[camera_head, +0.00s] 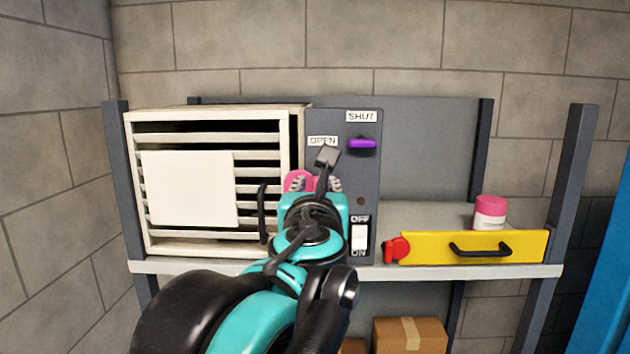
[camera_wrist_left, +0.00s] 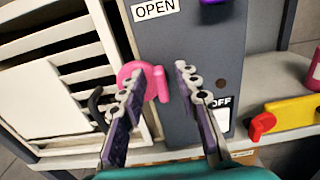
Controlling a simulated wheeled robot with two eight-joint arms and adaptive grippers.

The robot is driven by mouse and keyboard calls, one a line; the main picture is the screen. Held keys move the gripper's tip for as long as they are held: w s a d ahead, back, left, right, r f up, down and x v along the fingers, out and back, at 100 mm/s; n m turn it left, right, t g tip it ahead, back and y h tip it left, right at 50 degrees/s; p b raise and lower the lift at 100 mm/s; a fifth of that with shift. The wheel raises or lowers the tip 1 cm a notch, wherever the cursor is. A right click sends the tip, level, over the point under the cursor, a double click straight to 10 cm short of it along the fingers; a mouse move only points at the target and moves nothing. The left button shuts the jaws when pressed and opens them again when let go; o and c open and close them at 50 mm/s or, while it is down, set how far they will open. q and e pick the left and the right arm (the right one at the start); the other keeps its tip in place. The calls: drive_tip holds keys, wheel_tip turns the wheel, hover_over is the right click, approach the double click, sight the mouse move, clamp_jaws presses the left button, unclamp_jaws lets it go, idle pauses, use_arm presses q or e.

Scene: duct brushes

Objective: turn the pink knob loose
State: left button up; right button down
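The pink knob (camera_head: 293,178) sits on the front of the grey control panel (camera_head: 368,185), mostly hidden behind my left gripper (camera_head: 316,184). In the left wrist view the knob (camera_wrist_left: 129,70) shows as a round pink disc with a raised grip bar. My left gripper (camera_wrist_left: 160,78) is open there, with one finger over the disc's lower part and the other to the right of the bar. The bar lies between the fingertips; I see a gap to the right finger and cannot tell contact on the left. My right gripper is not in view.
A white slatted vent door (camera_head: 265,137) with a black handle is left of the panel. A purple lever (camera_head: 362,143) sits under SHUT, and a white switch (camera_head: 359,237) is below. A yellow drawer front (camera_head: 425,248) with a red knob and a pink-lidded jar (camera_head: 490,214) are right.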

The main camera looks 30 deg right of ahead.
use_arm(q)
clamp_jaws()
